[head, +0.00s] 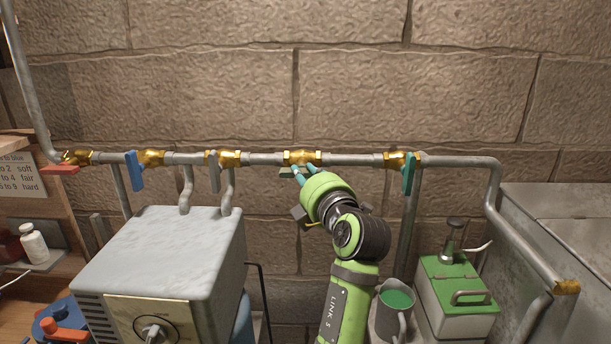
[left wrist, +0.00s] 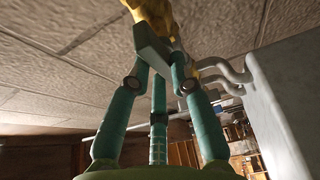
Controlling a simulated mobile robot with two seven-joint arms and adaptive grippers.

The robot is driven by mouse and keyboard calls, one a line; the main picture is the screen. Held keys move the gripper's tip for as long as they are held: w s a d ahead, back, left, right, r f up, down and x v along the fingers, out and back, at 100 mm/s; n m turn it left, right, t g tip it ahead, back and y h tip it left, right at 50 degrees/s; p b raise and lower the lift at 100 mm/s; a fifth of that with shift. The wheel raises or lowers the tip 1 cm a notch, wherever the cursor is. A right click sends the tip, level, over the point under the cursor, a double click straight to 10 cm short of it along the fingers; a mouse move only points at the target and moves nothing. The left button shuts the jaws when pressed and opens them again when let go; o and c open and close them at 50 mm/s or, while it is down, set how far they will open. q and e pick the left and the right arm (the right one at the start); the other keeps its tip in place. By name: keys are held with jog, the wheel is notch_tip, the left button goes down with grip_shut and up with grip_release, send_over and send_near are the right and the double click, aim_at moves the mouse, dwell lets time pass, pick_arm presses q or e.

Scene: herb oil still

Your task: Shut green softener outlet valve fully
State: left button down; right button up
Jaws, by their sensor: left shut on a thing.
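A brass valve (head: 303,157) sits on the wall pipe, in the middle of a row of valves. Its pale grey-green handle (head: 287,173) shows just below the pipe, mostly foreshortened and partly hidden, so its exact angle is hard to tell. My left gripper (head: 298,172) reaches up from below with its teal fingertips at this handle. In the left wrist view the three fingers close around the handle (left wrist: 152,50), with the brass body (left wrist: 155,14) beyond it. My left gripper is shut on the handle. My right gripper is not in view.
Other handles on the pipe are red (head: 59,169), blue (head: 134,171), grey (head: 213,172) and teal (head: 409,174). A grey box unit (head: 165,250) stands at left.

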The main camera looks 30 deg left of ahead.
pick_arm(q)
jog(key=shift+b, duration=0.35)
jog(key=shift+s+a+f+m+t+h+b, duration=0.1)
jog(key=shift+m+t+h+b, duration=0.8)
jog(key=shift+m, duration=2.95)
jog(key=shift+s+a+f+m+t+h+b, duration=0.1)
jog(key=shift+m+t+b, duration=0.95)
jog(key=shift+m+t, duration=1.9)
jog(key=shift+s+a+f+m+t+h+b, duration=0.1)
jog(key=shift+m+t+h+b, duration=0.7)
jog(key=shift+m, duration=3.9)
jog(key=shift+g+y, duration=0.25)
jog(key=shift+y, duration=0.05)
